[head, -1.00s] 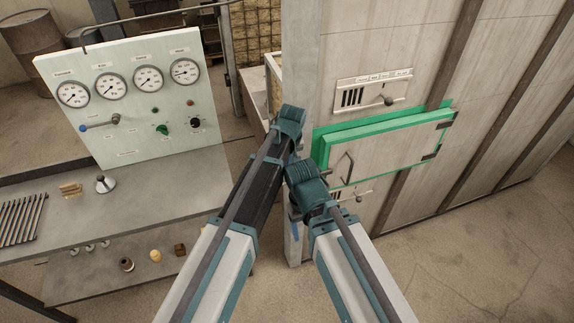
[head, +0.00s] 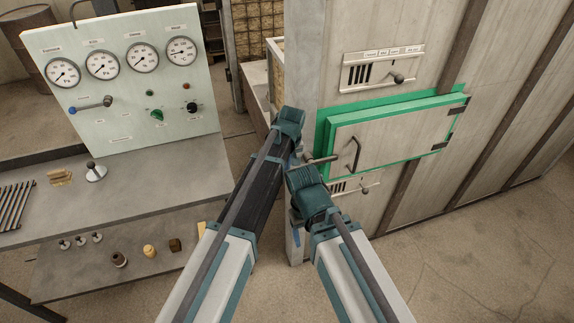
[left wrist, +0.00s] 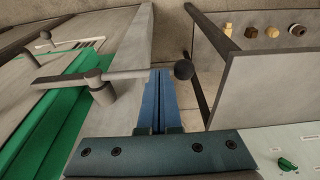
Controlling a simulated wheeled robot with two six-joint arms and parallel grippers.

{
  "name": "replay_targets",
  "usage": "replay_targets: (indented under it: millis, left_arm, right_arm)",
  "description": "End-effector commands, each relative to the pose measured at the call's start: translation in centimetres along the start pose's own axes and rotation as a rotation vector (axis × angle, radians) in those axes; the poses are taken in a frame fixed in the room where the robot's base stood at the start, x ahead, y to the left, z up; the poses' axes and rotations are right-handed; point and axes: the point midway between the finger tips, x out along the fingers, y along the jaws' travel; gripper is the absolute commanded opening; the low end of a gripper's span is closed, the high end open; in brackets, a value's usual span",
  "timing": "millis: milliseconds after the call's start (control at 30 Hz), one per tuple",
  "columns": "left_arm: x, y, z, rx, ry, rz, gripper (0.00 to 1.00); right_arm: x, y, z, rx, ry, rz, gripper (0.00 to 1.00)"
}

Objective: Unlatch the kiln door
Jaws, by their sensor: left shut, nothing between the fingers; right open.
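The kiln door (head: 400,135) is a pale panel in a green frame, closed against the kiln wall. It has a dark pull handle (head: 356,155). A grey latch lever (head: 322,159) sticks out at its left edge. In the left wrist view the latch lever (left wrist: 125,75) ends in a black ball knob (left wrist: 183,70) beside the tips of my left gripper (left wrist: 161,72). Those blue fingers are shut and empty; contact with the lever cannot be told. In the head view my left gripper (head: 292,150) is mostly hidden. My right gripper (head: 296,222) is open, low beside the kiln post, partly hidden.
A vent plate (head: 383,68) with a knob sits above the door, another vent (head: 352,186) below it. A gauge panel (head: 125,80) stands on the grey workbench (head: 150,175) at left. Small items lie on the lower shelf (head: 110,280). Open floor (head: 480,250) lies right.

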Motion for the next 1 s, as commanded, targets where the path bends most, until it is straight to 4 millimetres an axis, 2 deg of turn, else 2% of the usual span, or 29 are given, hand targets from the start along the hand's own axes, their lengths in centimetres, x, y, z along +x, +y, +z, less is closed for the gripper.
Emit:
replay_targets:
  millis: [267, 533, 767, 1000]
  left_arm:
    - [0.1, -0.1, 0.0, -0.002, 0.0, 0.007, 0.0]
    - [1.4, -0.6, 0.5, -0.023, -0.002, 0.107, 0.0]
    - [3.8, -1.0, 1.0, -0.063, -0.001, 0.299, 0.0]
    - [6.3, -0.8, 1.4, -0.108, 0.0, 0.525, 0.0]
  right_arm:
    - [0.1, 0.0, 0.0, 0.0, 0.0, 0.0, 0.69]
    - [1.6, -0.1, -0.1, 0.0, 0.0, 0.0, 0.69]
    - [4.9, -0.5, -0.3, 0.0, 0.0, 0.0, 0.69]
    - [9.4, -0.9, -0.6, 0.0, 0.0, 0.0, 0.69]
